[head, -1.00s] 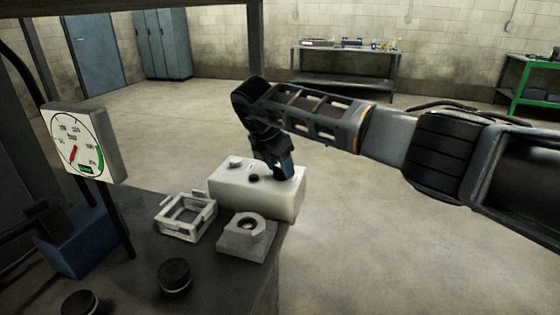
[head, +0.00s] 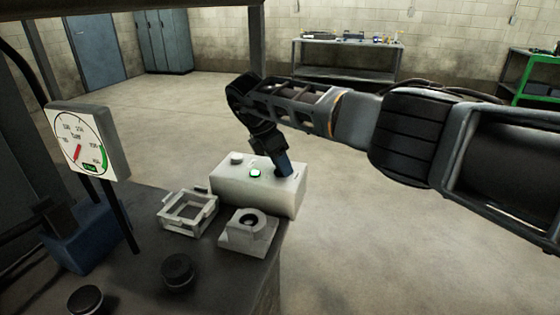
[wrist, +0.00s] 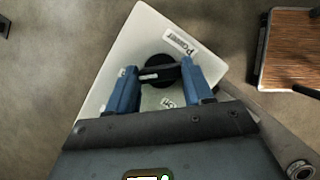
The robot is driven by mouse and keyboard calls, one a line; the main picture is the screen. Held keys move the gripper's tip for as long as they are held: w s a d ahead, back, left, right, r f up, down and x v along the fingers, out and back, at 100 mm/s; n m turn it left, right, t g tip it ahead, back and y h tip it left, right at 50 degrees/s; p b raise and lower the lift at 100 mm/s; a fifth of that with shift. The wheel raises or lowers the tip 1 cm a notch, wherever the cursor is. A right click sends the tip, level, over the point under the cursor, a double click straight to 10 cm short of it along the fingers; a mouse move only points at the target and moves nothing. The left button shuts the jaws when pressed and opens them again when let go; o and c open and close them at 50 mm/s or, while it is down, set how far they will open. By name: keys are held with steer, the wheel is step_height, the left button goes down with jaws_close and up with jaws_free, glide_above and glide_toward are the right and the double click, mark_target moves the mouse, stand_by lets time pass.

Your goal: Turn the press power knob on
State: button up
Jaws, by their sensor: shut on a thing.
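The white control box (head: 230,186) stands at the far right corner of the dark bench. A small round lamp (head: 255,173) on its top glows white-green. In the wrist view the black power knob (wrist: 158,64) sits beside a label reading "Power". My gripper (head: 283,170) points down at the right end of the box. In the wrist view the blue fingers of my gripper (wrist: 161,74) are shut on the power knob, one on each side. In the head view the fingers hide this knob.
A dial gauge (head: 83,141) stands at the left. A grey open frame (head: 187,209) and a grey block with a round hole (head: 247,232) lie in front of the box. Black round caps (head: 177,270) are nearer on the bench. Open floor lies to the right.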

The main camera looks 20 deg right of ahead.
mark_target(270, 177)
steer(key=o, duration=1)
steer(key=shift+o, duration=0.2)
steer(key=v, duration=0.7)
steer(key=shift+r, duration=0.35)
steer(key=shift+a, duration=0.2)
